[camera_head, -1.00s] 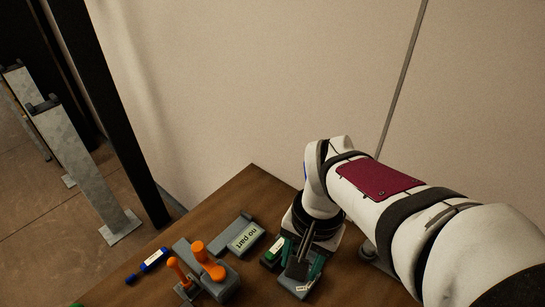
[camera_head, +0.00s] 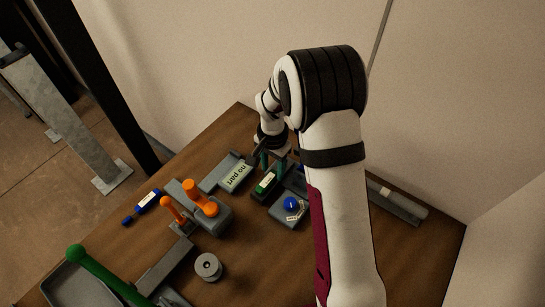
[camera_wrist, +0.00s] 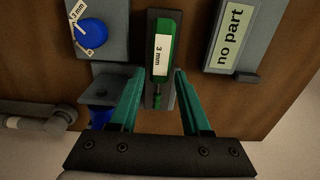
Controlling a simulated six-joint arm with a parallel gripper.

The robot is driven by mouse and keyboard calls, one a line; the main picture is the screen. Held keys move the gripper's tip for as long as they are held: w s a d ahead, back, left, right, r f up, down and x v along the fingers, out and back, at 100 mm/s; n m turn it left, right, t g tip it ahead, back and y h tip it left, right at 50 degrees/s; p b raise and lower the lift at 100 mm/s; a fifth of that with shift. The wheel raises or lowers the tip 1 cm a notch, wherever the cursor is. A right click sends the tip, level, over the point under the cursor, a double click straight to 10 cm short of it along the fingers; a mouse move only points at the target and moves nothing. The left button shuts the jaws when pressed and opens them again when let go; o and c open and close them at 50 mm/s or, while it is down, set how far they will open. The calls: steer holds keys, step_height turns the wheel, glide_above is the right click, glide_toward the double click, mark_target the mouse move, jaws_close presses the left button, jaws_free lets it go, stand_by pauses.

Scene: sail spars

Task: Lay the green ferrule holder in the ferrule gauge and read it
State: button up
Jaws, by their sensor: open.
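The green ferrule holder (camera_wrist: 164,38), with a white "3 mm" label and a thin green end, lies in a dark grey rest (camera_wrist: 151,20) in the wrist view. It also shows in the head view (camera_head: 266,183). My gripper (camera_wrist: 159,80) is open, its teal fingers on either side of the holder's thin end. Whether they touch anything is unclear. In the head view my gripper (camera_head: 273,160) is just behind the holder. The grey gauge, with a pale display (camera_wrist: 230,35) reading "no part", is to the right in the wrist view and left of the holder in the head view (camera_head: 237,176).
A grey block with a blue knob (camera_head: 291,203) and small labels stands beside the holder. An orange-handled fixture (camera_head: 201,198), a blue labelled piece (camera_head: 148,202), a grey round part (camera_head: 208,267) and a green-handled tool (camera_head: 100,272) are on the wooden table. Bare wood shows at front centre.

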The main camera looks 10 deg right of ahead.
mark_target(272, 173)
steer(key=shift+f, duration=0.35)
steer(key=shift+c, duration=0.6)
jaws_close()
steer(key=shift+r, duration=2.55)
steer(key=w+a, duration=0.1)
steer(key=a, duration=0.4)
steer(key=w+a, duration=0.2)
steer(key=a, duration=0.3)
steer(key=w+a+f, duration=0.1)
steer(key=w+a, duration=0.1)
steer(key=a, duration=0.3)
